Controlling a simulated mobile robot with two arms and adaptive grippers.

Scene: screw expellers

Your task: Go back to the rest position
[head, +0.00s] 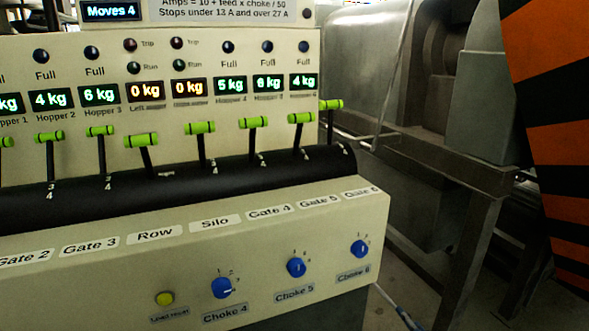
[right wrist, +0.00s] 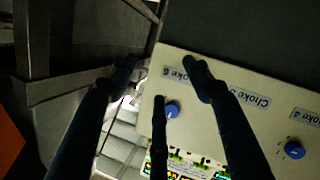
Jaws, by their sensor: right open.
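My right gripper (right wrist: 160,73) shows only in the right wrist view. Its dark fingers are spread apart with nothing between them. Behind the fingers is the corner of the beige control panel, upside down, with the blue Choke 6 knob (right wrist: 172,109). One finger covers part of the panel around Choke 5. I cannot tell how far the fingertips are from the panel. In the head view no gripper or arm shows, and the panel front (head: 120,290) is unobstructed. My left gripper is in neither view.
A row of green-handled levers (head: 200,128) rises from the black curved cover (head: 215,178). The blue Choke 5 knob (head: 296,267) and a yellow button (head: 165,298) are on the front. Grey machinery (head: 480,110) and an orange-black striped panel (head: 555,110) stand at right.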

